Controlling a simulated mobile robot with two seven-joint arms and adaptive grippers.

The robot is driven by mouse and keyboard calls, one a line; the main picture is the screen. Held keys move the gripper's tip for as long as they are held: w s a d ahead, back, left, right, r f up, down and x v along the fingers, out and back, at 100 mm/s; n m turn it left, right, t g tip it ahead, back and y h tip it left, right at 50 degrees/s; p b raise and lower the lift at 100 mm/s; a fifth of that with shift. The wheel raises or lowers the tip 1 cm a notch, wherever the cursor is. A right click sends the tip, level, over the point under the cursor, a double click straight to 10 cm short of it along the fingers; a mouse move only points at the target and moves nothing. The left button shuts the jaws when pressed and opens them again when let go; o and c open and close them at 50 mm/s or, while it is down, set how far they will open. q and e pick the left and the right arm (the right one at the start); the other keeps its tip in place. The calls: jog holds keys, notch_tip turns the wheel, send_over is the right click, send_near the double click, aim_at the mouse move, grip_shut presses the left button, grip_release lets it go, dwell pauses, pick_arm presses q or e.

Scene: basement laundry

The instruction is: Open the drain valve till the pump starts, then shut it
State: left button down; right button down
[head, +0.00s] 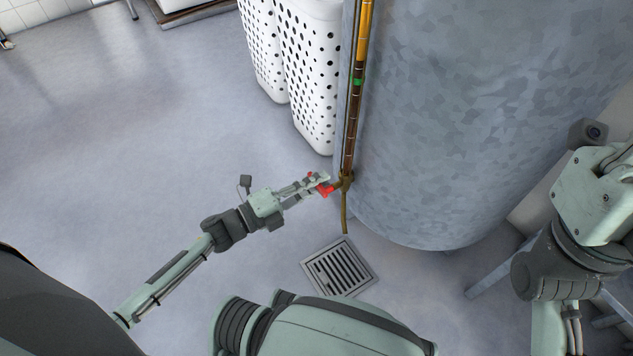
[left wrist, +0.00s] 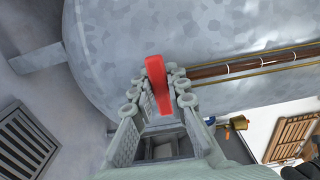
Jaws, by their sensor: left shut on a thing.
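The drain valve (head: 346,181) is a small brass fitting at the foot of a sight tube (head: 349,140) on the large grey metal tank (head: 470,110). Its red handle (head: 325,190) sticks out to the left and also shows in the left wrist view (left wrist: 156,80). My left gripper (head: 322,184) is shut on the red handle; in the left wrist view its fingers (left wrist: 160,95) lie on both sides of it. The tube has pale tick marks and a green mark (head: 358,81). It looks amber at the top and dark brown below. My right gripper is out of view.
A floor drain grate (head: 338,268) lies below the valve, under a thin brass outlet pipe (head: 345,215). White perforated baskets (head: 308,70) stand left of the tank. The floor on the left is clear. My right arm is at the right edge.

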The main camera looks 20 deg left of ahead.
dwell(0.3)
pick_arm(q)
jog(key=c, duration=1.5)
grip_release()
jog(key=v, duration=1.2)
jog(key=shift+a, duration=0.1)
